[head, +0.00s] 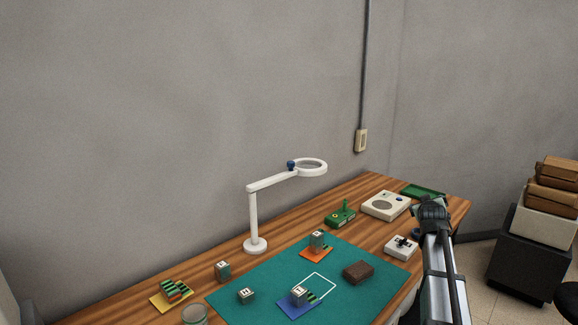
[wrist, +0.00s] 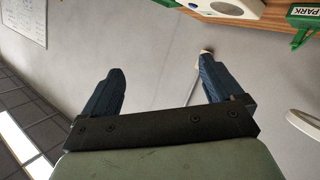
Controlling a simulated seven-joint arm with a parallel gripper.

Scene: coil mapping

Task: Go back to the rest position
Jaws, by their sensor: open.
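My gripper (wrist: 158,68) shows in the wrist view with its two dark blue fingers wide apart and nothing between them. The grey wall fills the space beyond the fingers. In the head view my arm reaches up from the bottom right, in front of the right end of the wooden table (head: 350,203); I cannot make out the fingers there. A green mat (head: 245,278) lies on the table with an orange pad (head: 306,252) and a blue pad (head: 284,311). Blocks with striped pieces stand on both pads. A loose marked cube (head: 246,296) sits on the mat.
A white magnifier lamp (head: 255,215) rises behind the mat. A brown block (head: 358,271), white joystick box (head: 401,247), white device (head: 384,205) and green tray (head: 423,190) lie near my arm. A yellow pad (head: 157,301) with striped pieces is at left. Boxes (head: 545,222) stack at right.

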